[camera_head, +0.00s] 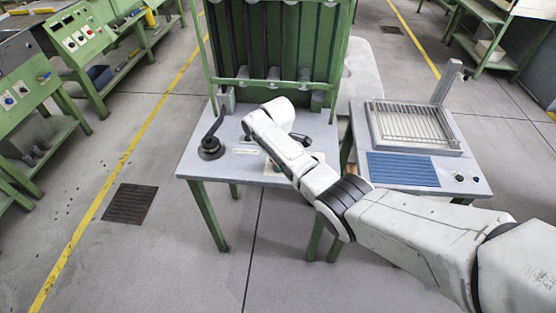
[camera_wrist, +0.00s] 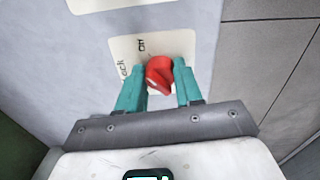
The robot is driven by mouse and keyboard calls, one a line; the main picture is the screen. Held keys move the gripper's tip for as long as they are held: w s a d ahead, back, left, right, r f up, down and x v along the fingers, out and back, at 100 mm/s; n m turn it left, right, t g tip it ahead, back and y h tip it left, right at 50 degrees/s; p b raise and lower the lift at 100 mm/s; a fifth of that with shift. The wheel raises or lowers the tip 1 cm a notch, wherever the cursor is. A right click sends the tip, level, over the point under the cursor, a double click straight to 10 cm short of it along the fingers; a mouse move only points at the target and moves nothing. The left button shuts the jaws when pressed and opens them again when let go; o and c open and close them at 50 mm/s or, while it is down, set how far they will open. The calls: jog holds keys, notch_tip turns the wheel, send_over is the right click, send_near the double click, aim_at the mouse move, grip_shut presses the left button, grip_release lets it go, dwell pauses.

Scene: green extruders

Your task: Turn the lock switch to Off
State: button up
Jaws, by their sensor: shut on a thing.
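The lock switch is a red rotary knob (camera_wrist: 159,75) on a pale label plate (camera_wrist: 122,48) in the wrist view. Printed words, partly covered, sit beside the knob; one ends in "ock" and a shorter one is hard to read. My gripper (camera_wrist: 160,84) has teal fingers on the left and right of the knob and is shut on it. In the head view my arm covers the gripper and the red knob. A pale plate (camera_head: 276,169) on the grey tabletop (camera_head: 214,179) shows partly beside my arm.
A black crank handle (camera_head: 211,146) stands on the tabletop left of my arm. A green frame (camera_head: 212,50) with dark vertical bars rises behind. A second table with a wire rack (camera_head: 412,125) and blue mat (camera_head: 402,169) stands on the right. Open floor lies in front.

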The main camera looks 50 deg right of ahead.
jog(key=shift+m, duration=0.9)
jog(key=o, duration=1)
jog(key=shift+o, duration=0.2)
jog(key=shift+r, duration=0.1)
notch_tip(320, 180, up, 11)
jog(key=shift+s+a, duration=0.15)
jog(key=shift+a, duration=0.1)
jog(key=shift+f, duration=0.2)
